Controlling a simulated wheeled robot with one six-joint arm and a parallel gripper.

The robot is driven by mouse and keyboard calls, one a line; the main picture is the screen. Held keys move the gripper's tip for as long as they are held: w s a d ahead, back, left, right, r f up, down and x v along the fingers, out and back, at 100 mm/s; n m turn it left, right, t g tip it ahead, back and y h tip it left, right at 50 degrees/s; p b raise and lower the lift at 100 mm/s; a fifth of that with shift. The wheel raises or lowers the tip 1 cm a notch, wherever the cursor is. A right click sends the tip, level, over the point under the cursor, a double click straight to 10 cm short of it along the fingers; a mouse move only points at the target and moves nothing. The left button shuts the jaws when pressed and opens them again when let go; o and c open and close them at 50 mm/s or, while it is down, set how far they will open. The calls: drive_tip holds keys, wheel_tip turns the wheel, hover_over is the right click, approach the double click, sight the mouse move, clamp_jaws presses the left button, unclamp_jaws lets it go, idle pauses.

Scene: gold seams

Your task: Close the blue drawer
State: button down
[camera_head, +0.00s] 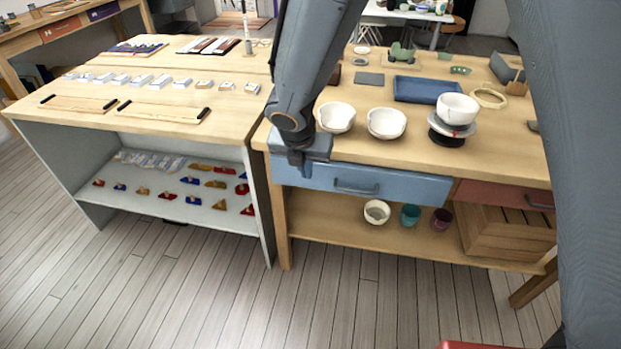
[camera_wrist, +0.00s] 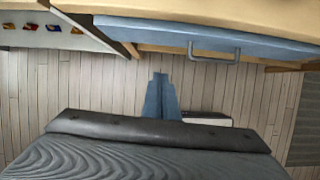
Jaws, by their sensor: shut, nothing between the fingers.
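The blue drawer (camera_head: 405,186) is in the front of the right wooden table, and its front lies close under the tabletop edge. I cannot tell whether a small gap is left behind it. Its grey handle (camera_head: 357,188) is at the middle of the front. In the wrist view the drawer front (camera_wrist: 150,35) runs across the top, with the handle (camera_wrist: 214,50) right of centre. My gripper (camera_head: 297,170) is at the left end of the drawer in the head view. In the wrist view my gripper (camera_wrist: 158,76) is shut and empty, seen against the floor, below the drawer front.
A red drawer (camera_head: 500,194) is right of the blue one. White bowls (camera_head: 386,123) and a blue tray (camera_head: 428,90) stand on the tabletop. Cups (camera_head: 410,215) and a wooden crate (camera_head: 508,235) are on the lower shelf. Another table (camera_head: 140,120) stands left. The floor in front is clear.

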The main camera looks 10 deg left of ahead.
drive_tip(key=w+f, duration=0.7)
drive_tip(key=f, duration=0.2)
drive_tip(key=shift+w+a+f+n, duration=0.15)
drive_tip(key=shift+w+f+n, duration=0.05)
drive_tip(key=shift+w+n, duration=0.15)
